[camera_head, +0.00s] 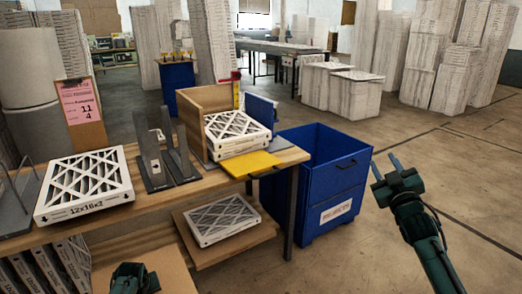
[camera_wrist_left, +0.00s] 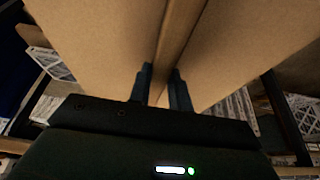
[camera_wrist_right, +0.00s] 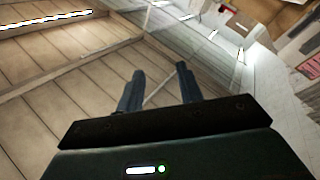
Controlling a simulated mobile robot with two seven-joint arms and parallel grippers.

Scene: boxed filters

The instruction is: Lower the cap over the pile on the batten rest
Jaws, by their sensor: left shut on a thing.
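A brown cardboard cap (camera_head: 168,262) shows at the bottom of the head view, partly cut off by the frame edge. My left gripper (camera_head: 135,278) is at its near side; in the left wrist view its fingers (camera_wrist_left: 161,85) are shut on a cardboard ridge of the cap (camera_wrist_left: 100,35). A short pile of white-framed filters (camera_head: 238,133) sits at the right end of the bench, between a wooden side wall (camera_head: 195,105) and a blue panel (camera_head: 262,112). The battens under it are not clear. My right gripper (camera_head: 388,166) is open and empty, right of the blue bin.
A filter marked 12x16x2 (camera_head: 85,185) lies on the bench (camera_head: 160,205), left of grey upright plates (camera_head: 165,155). A yellow plate (camera_head: 250,164) lies before the pile. Another filter (camera_head: 222,218) lies on the lower shelf. A blue bin (camera_head: 325,195) stands right.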

